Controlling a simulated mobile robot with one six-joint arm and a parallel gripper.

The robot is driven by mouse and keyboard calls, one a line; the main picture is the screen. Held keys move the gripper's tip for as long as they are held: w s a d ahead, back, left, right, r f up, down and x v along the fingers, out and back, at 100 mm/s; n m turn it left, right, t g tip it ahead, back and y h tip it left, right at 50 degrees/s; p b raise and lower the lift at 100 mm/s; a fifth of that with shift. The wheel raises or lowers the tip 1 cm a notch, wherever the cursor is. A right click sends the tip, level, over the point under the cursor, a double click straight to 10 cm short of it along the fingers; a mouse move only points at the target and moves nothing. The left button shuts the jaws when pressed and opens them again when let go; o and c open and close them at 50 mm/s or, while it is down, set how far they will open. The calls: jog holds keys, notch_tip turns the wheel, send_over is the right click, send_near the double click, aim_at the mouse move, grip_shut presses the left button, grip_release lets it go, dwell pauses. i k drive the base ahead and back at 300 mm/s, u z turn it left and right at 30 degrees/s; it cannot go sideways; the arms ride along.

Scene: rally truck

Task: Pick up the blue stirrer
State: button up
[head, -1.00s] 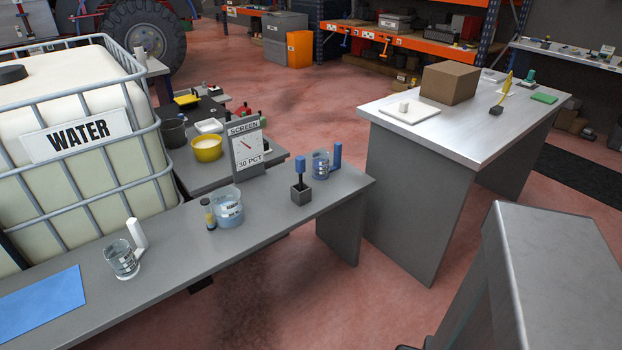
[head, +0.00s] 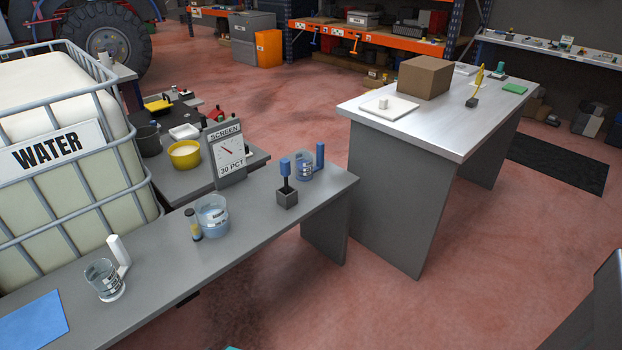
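My gripper is not in view. A grey shape at the lower right edge may be part of my own body; I cannot tell.
A measuring beaker (head: 211,216), a small dark bottle (head: 193,225) and a sign marked SCREEN 30 PCT (head: 229,158) stand left of the holder. A white-handled jug (head: 104,280) and a blue mat (head: 32,322) lie farther left.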

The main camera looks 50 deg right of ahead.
aim_at(285, 163)
jog(key=u, duration=1)
jog(key=k, duration=0.1)
jog(key=z, duration=2.5)
jog(key=k, duration=0.9)
jog(key=u, duration=0.15)
jog(key=i, duration=0.8)
jog(key=z, duration=0.05)
